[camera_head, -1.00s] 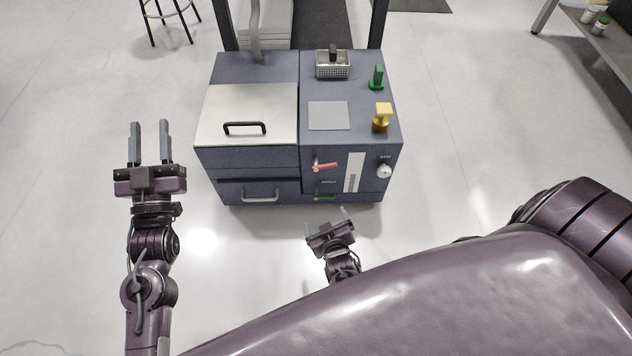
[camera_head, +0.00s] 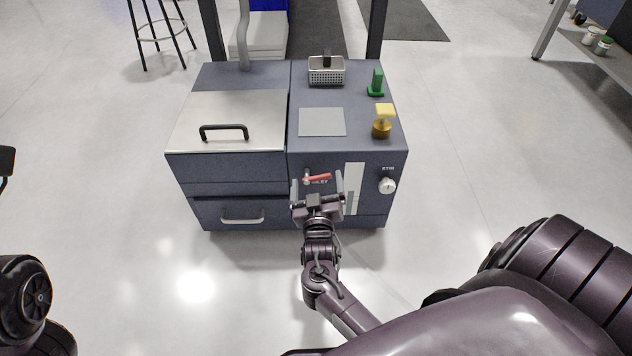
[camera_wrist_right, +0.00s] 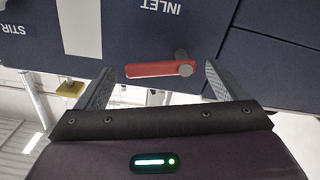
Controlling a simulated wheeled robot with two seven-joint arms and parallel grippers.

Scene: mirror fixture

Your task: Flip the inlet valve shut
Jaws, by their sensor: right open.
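The inlet valve is a small red lever (camera_head: 319,177) on the front of the blue-grey machine, lying nearly level with its grey pivot at its left end in the head view. The printed word INLET is beside it. My right gripper (camera_head: 316,182) is open in front of the lever, one finger to each side. In the right wrist view, which is upside down, the red lever (camera_wrist_right: 152,69) lies crosswise between the open fingertips (camera_wrist_right: 158,72), with gaps at both ends. I cannot tell its exact depth. Only parts of my left arm show at the left edge.
A white gauge strip (camera_head: 354,188) and a round knob (camera_head: 387,186) are right of the lever. A drawer handle (camera_head: 242,216) is at lower left. On top stand a yellow-brass piece (camera_head: 382,122), a green piece (camera_head: 376,84) and a wire basket (camera_head: 326,72). The floor in front is clear.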

